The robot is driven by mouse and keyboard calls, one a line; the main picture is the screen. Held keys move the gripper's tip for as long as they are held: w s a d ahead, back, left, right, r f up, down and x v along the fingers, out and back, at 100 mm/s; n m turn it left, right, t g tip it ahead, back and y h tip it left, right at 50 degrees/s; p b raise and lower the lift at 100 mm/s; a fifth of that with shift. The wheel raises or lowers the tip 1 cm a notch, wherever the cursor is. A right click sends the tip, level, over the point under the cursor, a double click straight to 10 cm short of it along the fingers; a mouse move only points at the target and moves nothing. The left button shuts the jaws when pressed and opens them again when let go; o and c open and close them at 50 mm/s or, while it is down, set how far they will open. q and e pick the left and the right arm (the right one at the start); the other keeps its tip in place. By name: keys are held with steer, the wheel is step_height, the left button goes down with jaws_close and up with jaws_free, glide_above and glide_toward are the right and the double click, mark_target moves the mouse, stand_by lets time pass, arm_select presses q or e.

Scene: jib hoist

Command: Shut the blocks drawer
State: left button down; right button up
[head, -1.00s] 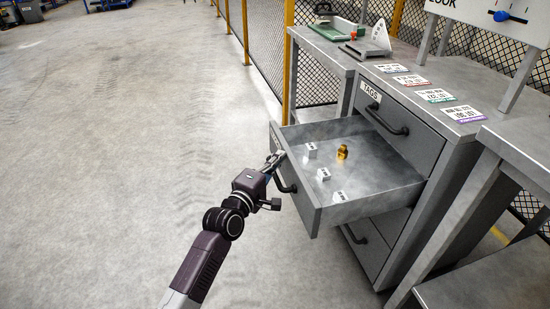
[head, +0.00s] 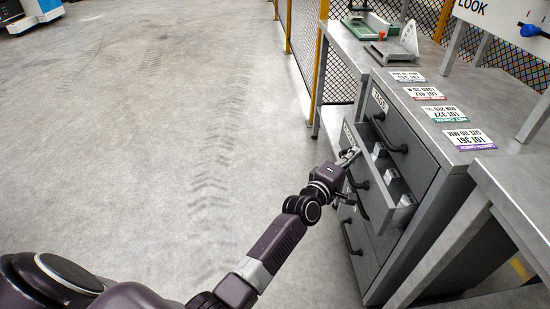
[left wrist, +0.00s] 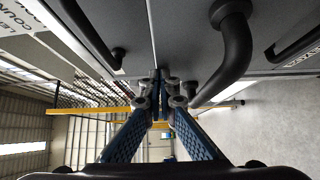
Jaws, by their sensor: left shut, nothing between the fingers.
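The open drawer (head: 404,214) is the second one down in the grey cabinet, below the drawer labelled TAGS. It stands partly out, with several small pale blocks (head: 391,176) inside. A label on its front is too small to read surely. My left gripper (head: 349,155) is shut and empty at the drawer front's upper edge, beside the handle. In the left wrist view its fingertips (left wrist: 160,78) are together, close against the grey front; contact is hard to tell. A black drawer handle (left wrist: 237,45) is to their right. My right gripper is not in view.
The TAGS drawer (head: 387,120) above is shut, with a protruding black handle. Several lot cards (head: 442,114) lie on the cabinet top. A bench (head: 340,45) with a green tool stands behind, near a yellow-posted mesh fence (head: 304,28). Floor to the left is clear.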

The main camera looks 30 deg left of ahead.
mark_target(363, 154)
arm_select(q)
steer(key=shift+w+d, duration=0.45)
steer(key=shift+d, duration=0.2)
steer(key=shift+w+d, duration=0.45)
steer(key=shift+d, duration=0.15)
